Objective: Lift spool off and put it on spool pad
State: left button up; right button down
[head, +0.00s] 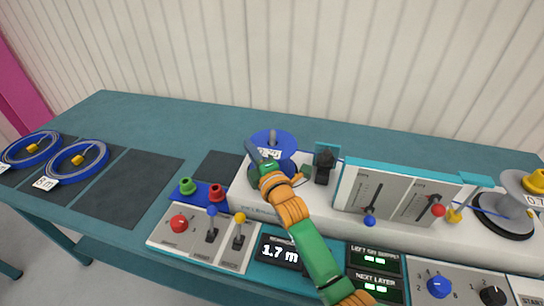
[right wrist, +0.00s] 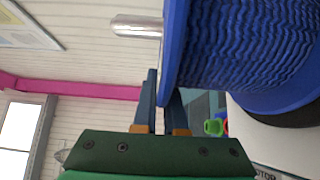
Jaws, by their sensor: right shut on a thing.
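The blue spool (head: 272,140) is at the left end of the white machine, and a grey spindle tip shows at its top. My right gripper (head: 256,153) is at the spool's near left side, shut on its flange. In the right wrist view the spool (right wrist: 240,45) fills the upper right, and the right gripper's fingers (right wrist: 160,108) meet its flange edge. A silver peg (right wrist: 137,25) sticks out beyond the flange. A dark square pad (head: 216,167) lies bare left of the machine; I cannot tell if it is the spool pad. My left gripper is not in view.
Green (head: 187,186) and red (head: 216,192) knobs stand in front of the dark square. A black clamp-like part (head: 324,165) and a lever panel (head: 395,195) are right of the spool. Blue cable coils (head: 77,160) lie on mats at left. A grey reel (head: 505,205) is at far right.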

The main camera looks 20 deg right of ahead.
jog(key=shift+w+r, duration=0.1)
jog(key=shift+r, duration=0.2)
notch_tip(320, 180, up, 17)
jog(key=shift+r, duration=0.2)
jog(key=c, duration=1.6)
grip_release()
jog(key=shift+p, duration=0.35)
jog(key=shift+p, duration=0.55)
